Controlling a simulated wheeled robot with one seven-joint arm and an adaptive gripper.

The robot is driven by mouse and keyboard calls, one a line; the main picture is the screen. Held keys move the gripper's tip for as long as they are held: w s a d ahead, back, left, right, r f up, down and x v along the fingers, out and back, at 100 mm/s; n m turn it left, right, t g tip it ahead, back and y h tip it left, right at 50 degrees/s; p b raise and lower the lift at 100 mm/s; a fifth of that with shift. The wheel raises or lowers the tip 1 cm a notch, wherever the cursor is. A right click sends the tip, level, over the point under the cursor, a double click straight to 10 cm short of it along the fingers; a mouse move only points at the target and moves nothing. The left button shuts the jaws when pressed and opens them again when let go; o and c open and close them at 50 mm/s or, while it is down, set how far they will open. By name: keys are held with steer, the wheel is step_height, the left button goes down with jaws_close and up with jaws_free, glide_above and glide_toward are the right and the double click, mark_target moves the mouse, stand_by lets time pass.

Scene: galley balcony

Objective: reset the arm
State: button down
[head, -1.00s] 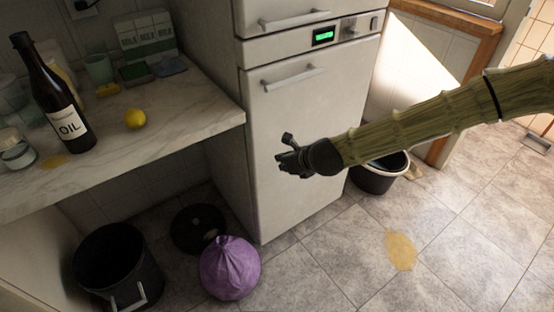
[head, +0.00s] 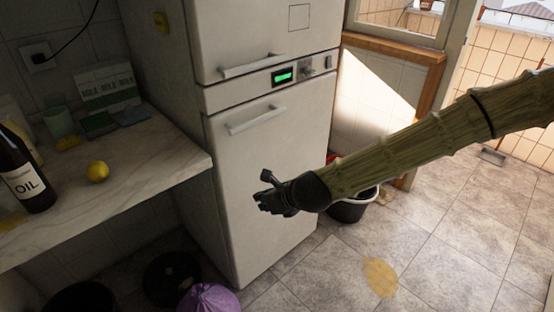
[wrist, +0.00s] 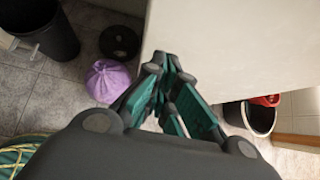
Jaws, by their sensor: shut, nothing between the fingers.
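My gripper (head: 266,196) is at the end of my outstretched arm, in front of the white fridge (head: 268,195) in the head view. It points to the left and is empty. In the wrist view its green-padded fingers (wrist: 170,70) come together at the tips. The pale fridge front (wrist: 240,45) shows just beyond them. I cannot tell the exact gap between the fingers and the fridge.
A counter (head: 130,160) at left holds an oil bottle (head: 24,175), a lemon (head: 97,171) and a milk carton pack (head: 106,84). A purple bag (head: 208,299) and a black bucket (head: 352,208) stand on the floor. A yellowish spill (head: 381,277) marks the open tiles at right.

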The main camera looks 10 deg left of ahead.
steer(key=s+d+f+n+g+h+p, duration=0.35)
steer(key=s+d+f+n+p, duration=0.25)
steer(key=s+d+f+n, duration=0.8)
steer(key=s+d+f+n+g+h+p, duration=0.1)
steer(key=s+d+n, duration=0.4)
steer(key=s+d, duration=0.5)
steer(key=s+d+f+n+g+h+p, duration=0.1)
steer(key=s+d+f+n+h+p, duration=0.2)
steer(key=s+d+f+n, duration=0.3)
steer(key=s+d+p, duration=0.1)
steer(key=s+d, duration=0.3)
steer(key=shift+d+f, duration=0.25)
steer(key=shift+d, duration=0.15)
steer(key=shift+g, duration=0.25)
